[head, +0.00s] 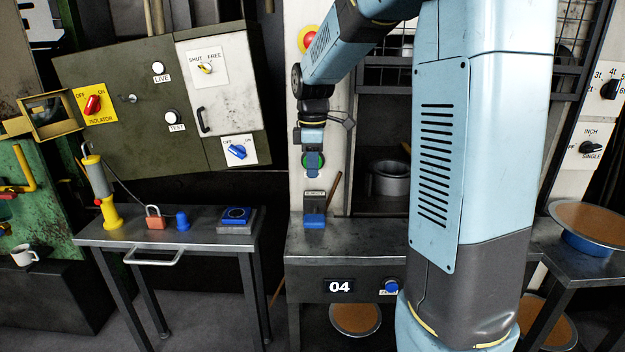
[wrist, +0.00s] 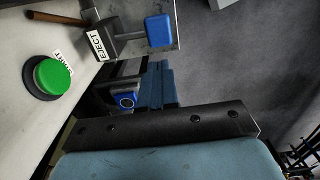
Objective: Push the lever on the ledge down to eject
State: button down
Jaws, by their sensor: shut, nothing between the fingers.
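The eject lever has a blue end pad (head: 315,221) and a dark body with a white label, on the ledge (head: 345,247) below the green button. In the wrist view the label reads EJECT, and the blue pad (wrist: 159,31) sticks out to the right of the dark body (wrist: 122,36). My gripper (head: 312,147) is shut and empty, above the lever in the head view and apart from it. Its blue fingers (wrist: 157,68) show in the wrist view, a short way below the pad in the picture. The contact side of the fingertips is hard to see.
A green button (head: 313,163) sits on the pale post just above the lever, close to my gripper. A brown stick (head: 333,190) leans beside the lever. A metal pot (head: 389,178) stands in the recess to the right. A side table (head: 180,240) stands left.

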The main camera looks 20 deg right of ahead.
aim_at(312, 218)
notch_tip(312, 218, down, 12)
jog(key=shift+f, duration=0.25)
dwell(0.5)
